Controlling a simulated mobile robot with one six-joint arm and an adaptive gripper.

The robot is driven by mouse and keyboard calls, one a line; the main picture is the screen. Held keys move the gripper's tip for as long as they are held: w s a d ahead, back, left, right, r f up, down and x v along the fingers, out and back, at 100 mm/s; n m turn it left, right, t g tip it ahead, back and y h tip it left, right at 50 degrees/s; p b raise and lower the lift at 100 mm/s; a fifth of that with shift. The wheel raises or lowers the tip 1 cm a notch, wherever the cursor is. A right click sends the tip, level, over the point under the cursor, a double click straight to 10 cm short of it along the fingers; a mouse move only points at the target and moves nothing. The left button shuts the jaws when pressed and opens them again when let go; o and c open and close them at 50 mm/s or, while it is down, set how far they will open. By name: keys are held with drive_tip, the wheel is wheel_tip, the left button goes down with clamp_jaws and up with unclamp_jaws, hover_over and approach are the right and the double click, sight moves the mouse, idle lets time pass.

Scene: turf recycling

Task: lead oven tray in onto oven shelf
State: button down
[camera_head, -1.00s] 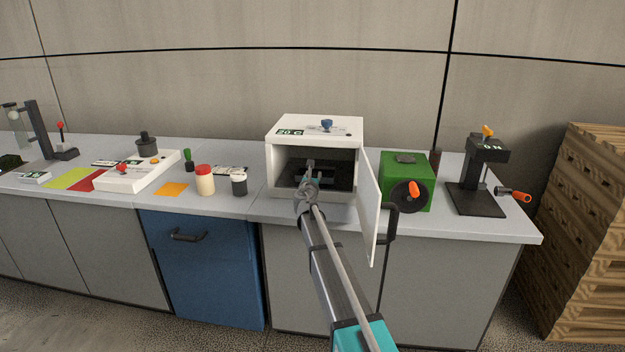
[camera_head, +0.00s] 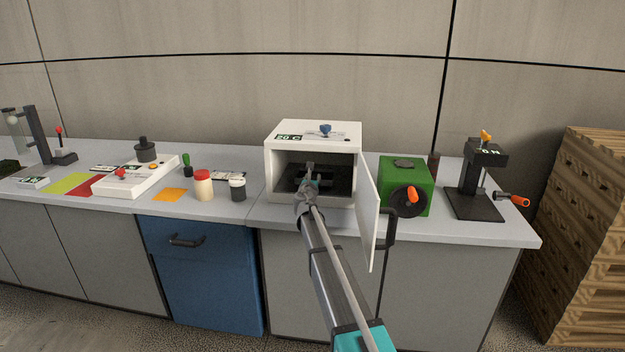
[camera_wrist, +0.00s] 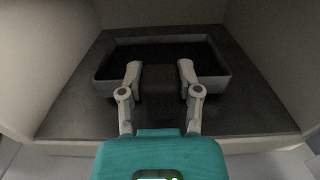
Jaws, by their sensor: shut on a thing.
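The white oven (camera_head: 283,128) stands on the bench with its door (camera_head: 368,215) swung open to the right. The oven tray (camera_wrist: 218,88) is inside the oven, a shallow light-rimmed tray with dark contents, above or on the dark oven shelf (camera_wrist: 262,112). I cannot tell whether it touches the shelf. My gripper (camera_wrist: 160,72) reaches through the oven opening and is shut on a dark tab at the tray's near side, one finger on each side. It also shows from behind in the head view (camera_head: 311,182), where it hides part of the tray.
The oven's side walls (camera_wrist: 50,50) rise close on both sides. A green box with a crank (camera_head: 390,180) stands right of the door. A black press (camera_head: 475,198) is farther right.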

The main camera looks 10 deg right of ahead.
drive_tip(key=shift+f+b, duration=0.45)
drive_tip(key=shift+c, duration=1)
unclamp_jaws()
drive_tip(key=shift+o, duration=1)
drive_tip(key=shift+s, duration=0.1)
drive_tip(key=shift+v, duration=5.9)
drive_tip(key=shift+a+r, duration=0.1)
